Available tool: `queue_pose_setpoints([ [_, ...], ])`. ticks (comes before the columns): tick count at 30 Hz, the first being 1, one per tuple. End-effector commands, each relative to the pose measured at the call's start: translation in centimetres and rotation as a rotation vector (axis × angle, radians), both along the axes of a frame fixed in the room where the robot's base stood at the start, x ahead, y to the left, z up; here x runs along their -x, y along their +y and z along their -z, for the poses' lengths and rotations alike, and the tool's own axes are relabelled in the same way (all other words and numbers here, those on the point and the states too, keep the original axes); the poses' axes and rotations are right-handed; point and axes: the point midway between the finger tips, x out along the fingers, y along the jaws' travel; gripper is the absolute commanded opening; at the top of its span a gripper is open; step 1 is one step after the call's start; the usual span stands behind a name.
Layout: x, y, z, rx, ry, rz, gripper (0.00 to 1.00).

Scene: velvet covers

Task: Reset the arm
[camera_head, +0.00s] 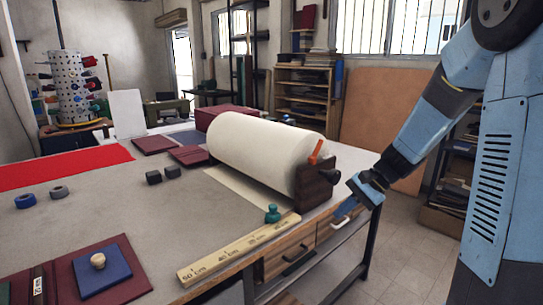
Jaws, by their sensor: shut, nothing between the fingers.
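My blue and black arm comes in from the upper right and reaches down and left. My gripper (347,206) is at its lower end, just right of the roll holder and by the table's right edge. The jaws look shut and empty. The fingertips are small here, and I cannot tell how close they are to the table edge.
The big table (110,205) bears a large paper roll (262,152) with an orange handle (316,153), a wooden ruler (240,248), a green weight (272,214) and dark red covers (125,265). Drawers (290,252) sit below. Floor (395,250) is free at right.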

Motion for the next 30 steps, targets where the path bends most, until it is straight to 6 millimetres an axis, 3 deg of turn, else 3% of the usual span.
queue_pose_setpoints([
  [13, 8.2, 0.1, -6.3, 0.334, -0.225, -0.233, 0.0],
  [30, 17.9, -2.5, -12.2, 0.721, -0.545, -0.442, 0.0],
])
